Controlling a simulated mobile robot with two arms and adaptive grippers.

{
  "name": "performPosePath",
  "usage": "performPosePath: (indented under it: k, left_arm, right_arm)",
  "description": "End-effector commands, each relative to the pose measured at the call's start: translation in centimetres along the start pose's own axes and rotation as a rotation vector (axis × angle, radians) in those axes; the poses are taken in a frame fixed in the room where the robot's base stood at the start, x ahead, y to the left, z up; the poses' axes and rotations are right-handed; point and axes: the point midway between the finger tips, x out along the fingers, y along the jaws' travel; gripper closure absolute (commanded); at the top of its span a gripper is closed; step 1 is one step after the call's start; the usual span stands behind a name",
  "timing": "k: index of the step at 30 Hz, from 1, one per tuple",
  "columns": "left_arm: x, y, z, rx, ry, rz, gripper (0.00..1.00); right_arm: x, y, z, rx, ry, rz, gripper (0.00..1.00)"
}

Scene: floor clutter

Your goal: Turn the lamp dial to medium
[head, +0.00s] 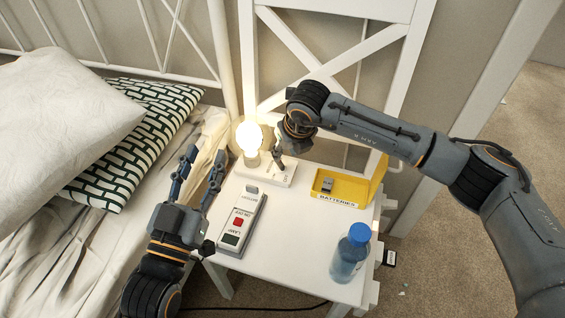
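The lamp is a lit, glowing bulb (249,136) at the back of a white bedside surface. It stands at the left end of a white base plate (285,178). My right gripper (277,163) reaches down onto this plate, just right of the bulb. Its fingers are small and partly hidden by the wrist, so I cannot tell if they are open or shut. The dial is not clearly visible; the gripper covers that part of the plate. My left gripper (204,158) is open and empty, with fingers apart, between the bed and the bedside surface.
A yellow BATTERIES tray (355,187) holds a small grey item (327,185). A blue-capped bottle (350,254) stands front right. Pillows (65,103) lie on the bed at left.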

Motion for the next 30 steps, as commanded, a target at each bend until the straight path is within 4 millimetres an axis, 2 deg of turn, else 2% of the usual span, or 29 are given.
performPosePath:
  k: [1,6,12,18,25,26,30]
  left_arm:
    - [0.0,0.2,-0.7,-0.002,0.056,0.003,0.60]
    - [-0.4,0.6,-4.0,-0.009,0.244,0.013,0.60]
    - [-1.3,0.9,-6.7,-0.016,0.402,0.019,0.60]
    - [-1.8,1.0,-7.8,-0.019,0.464,0.022,0.60]
    - [-1.8,1.0,-7.9,-0.019,0.469,0.022,0.60]
    - [-1.8,1.0,-7.9,-0.019,0.469,0.022,0.60]
    - [-1.8,1.0,-7.9,-0.019,0.468,0.022,0.60]
  right_arm:
    - [1.3,0.1,-0.2,0.001,0.003,0.000,0.65]
    - [4.0,0.1,-0.2,0.000,0.002,0.002,0.65]
    - [6.0,0.1,-0.1,-0.001,0.001,0.002,0.65]
    - [6.7,0.1,0.0,0.000,0.001,0.002,0.65]
    - [6.7,0.1,0.0,0.000,0.000,0.002,0.65]
    - [6.7,0.1,0.0,0.000,0.001,0.002,0.67]
    - [6.7,0.1,0.0,0.000,0.001,0.002,0.96]
